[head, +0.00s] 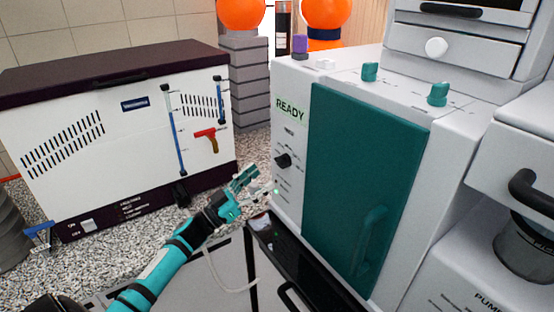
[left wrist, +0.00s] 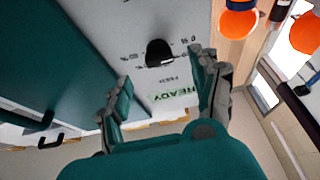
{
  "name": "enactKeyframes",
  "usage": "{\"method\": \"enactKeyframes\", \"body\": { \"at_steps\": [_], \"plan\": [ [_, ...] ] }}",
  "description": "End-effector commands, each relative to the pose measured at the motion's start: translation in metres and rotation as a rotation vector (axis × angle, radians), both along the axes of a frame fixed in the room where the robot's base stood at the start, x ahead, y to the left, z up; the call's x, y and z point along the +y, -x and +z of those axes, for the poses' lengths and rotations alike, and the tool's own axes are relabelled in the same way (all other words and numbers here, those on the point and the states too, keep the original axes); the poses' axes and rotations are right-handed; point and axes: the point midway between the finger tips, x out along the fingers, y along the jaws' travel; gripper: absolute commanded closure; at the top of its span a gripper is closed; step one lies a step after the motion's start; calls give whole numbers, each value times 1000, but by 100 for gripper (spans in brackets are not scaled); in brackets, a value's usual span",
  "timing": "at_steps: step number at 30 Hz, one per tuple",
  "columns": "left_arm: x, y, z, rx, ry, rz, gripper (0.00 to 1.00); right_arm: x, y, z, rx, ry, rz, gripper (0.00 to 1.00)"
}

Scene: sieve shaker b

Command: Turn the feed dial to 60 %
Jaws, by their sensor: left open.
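The black feed dial (head: 283,160) sits on the narrow white front panel of the machine, below a green READY label (head: 291,110). In the left wrist view the dial (left wrist: 160,52) shows between my fingertips, with small printed marks around it and the READY label (left wrist: 175,92) upside down. The dial's exact setting is too small to read. My left gripper (head: 259,180) is open and empty, just in front of the panel and slightly below and left of the dial. In the wrist view its fingers (left wrist: 161,70) stand apart on either side of the dial, without visible contact.
A teal door (head: 360,180) with a handle is right of the panel. A white cabinet with a dark lid (head: 120,130) stands at the left on the speckled counter (head: 255,152). Teal knobs (head: 370,72) sit on the machine's top. Orange spheres (head: 241,12) are behind.

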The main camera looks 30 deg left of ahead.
Motion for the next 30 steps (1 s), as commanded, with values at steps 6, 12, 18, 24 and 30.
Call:
{"method": "enactKeyframes", "body": {
  "at_steps": [6, 12, 18, 24, 30],
  "plan": [
    [-15, -36, 20, -1, 2, 1, 37, 8, -14, 17, -22, -10, -2, 60],
    [-22, -53, 25, 0, 2, 1, 37, 15, -12, 22, -19, -19, -4, 60],
    [-23, -56, 25, 1, 0, 0, 37, 15, -8, 22, -13, -19, -3, 60],
    [-23, -56, 25, 0, 1, 0, 43, 11, -5, 21, -8, -14, -2, 60],
    [-23, -56, 25, 0, 1, 0, 69, 7, -5, 22, -8, -9, 0, 60]
  ]
}}
